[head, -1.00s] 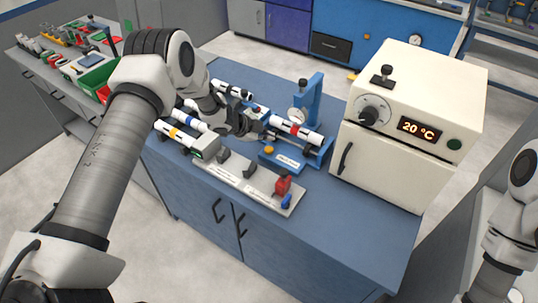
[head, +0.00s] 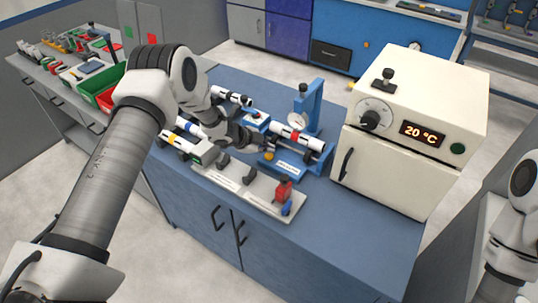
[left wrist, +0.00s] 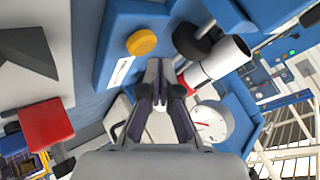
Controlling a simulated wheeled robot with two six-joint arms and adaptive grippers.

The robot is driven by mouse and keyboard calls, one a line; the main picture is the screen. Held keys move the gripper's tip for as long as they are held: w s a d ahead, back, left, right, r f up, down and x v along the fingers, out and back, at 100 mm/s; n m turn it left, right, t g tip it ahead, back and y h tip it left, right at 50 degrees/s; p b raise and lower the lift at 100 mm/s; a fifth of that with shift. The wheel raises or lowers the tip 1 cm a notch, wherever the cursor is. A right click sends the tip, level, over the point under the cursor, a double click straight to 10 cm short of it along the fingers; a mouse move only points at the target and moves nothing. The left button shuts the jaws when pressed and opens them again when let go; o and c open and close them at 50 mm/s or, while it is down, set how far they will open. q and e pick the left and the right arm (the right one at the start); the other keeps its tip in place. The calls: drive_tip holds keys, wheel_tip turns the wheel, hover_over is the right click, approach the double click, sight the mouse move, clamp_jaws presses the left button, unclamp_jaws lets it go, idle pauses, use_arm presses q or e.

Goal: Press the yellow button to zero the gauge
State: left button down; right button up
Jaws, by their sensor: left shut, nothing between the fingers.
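The yellow button (head: 269,156) sits on the front of the blue base of the gauge stand (head: 313,104). In the left wrist view the button (left wrist: 142,42) shows whole, just beyond and left of my fingertips, with a visible gap in the picture. The round gauge (head: 297,121) is on the stand; its white dial with a red needle also shows in the left wrist view (left wrist: 212,122). My left gripper (head: 266,143) is shut and empty, close above the button; its fingers also show in the left wrist view (left wrist: 164,68). My right gripper is out of view.
A white pipe with a red band (head: 296,134) lies across the stand, behind the button. Other banded pipes (head: 186,128) lie to the left. A pale fixture plate (head: 236,190) with a red clamp (head: 283,191) is in front. A white oven (head: 410,130) stands right.

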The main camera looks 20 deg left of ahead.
sight(268, 155)
use_arm(q)
drive_tip(key=shift+f, duration=0.15)
idle(0.5)
drive_tip(key=shift+f+b, duration=0.3)
drive_tip(key=shift+f+b, duration=0.3)
drive_tip(key=shift+f, duration=0.15)
idle(0.5)
drive_tip(key=shift+r, duration=0.1)
drive_tip(key=shift+r+p, duration=0.7)
drive_tip(key=shift+r, duration=0.1)
wheel_tip(268, 155, up, 5)
drive_tip(key=p, duration=0.4)
drive_tip(key=shift+r, duration=0.1)
idle(0.4)
